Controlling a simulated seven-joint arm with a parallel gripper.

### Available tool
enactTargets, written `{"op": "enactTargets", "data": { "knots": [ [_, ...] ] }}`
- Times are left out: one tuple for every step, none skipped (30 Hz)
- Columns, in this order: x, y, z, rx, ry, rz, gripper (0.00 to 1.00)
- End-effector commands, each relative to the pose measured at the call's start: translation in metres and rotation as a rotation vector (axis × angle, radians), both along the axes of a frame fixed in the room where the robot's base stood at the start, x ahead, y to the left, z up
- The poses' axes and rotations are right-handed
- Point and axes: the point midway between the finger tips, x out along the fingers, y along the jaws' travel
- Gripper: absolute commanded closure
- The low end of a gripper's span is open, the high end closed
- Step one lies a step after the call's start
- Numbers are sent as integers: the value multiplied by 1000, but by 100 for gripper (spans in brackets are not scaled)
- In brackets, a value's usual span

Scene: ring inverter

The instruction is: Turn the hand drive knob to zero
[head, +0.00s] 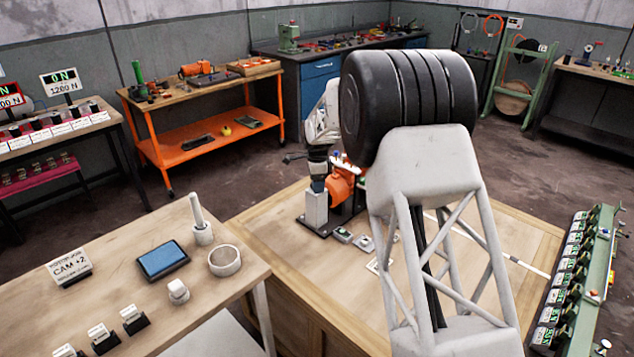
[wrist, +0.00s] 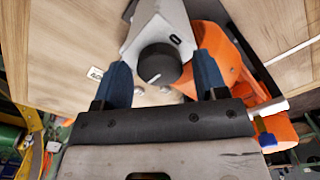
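The hand drive knob (wrist: 158,63) is round and black, with a short white line near its lower edge in the wrist view. It sits on a pale grey housing (wrist: 172,28) that bears a dark mark like a 0 at the knob's upper right. The white line does not point at that mark. My gripper (wrist: 162,66) is open, with one blue finger on each side of the knob and gaps to it. In the head view my gripper (head: 318,186) is small, just above the pale housing (head: 316,208); the knob cannot be made out there.
An orange part (wrist: 215,58) lies close to the right finger. A bench (head: 120,305) with small parts stands at lower left.

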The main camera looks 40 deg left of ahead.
Motion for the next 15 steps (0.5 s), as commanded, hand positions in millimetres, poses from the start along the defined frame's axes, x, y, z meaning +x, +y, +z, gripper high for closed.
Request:
{"op": "enactTargets", "data": {
  "knots": [
    [0,0,0,0,0,0,42],
    [0,0,0,0,0,0,47],
    [0,0,0,0,0,0,53],
    [0,0,0,0,0,0,58],
    [0,0,0,0,0,0,62],
    [0,0,0,0,0,0,68],
    [0,0,0,0,0,0,73],
    [0,0,0,0,0,0,78],
    [0,0,0,0,0,0,79],
    [0,0,0,0,0,0,79],
    [0,0,0,0,0,1,79],
    [0,0,0,0,0,2,79],
    [0,0,0,0,0,4,79],
    [0,0,0,0,0,6,79],
    [0,0,0,0,0,11,79]
  ]
}}
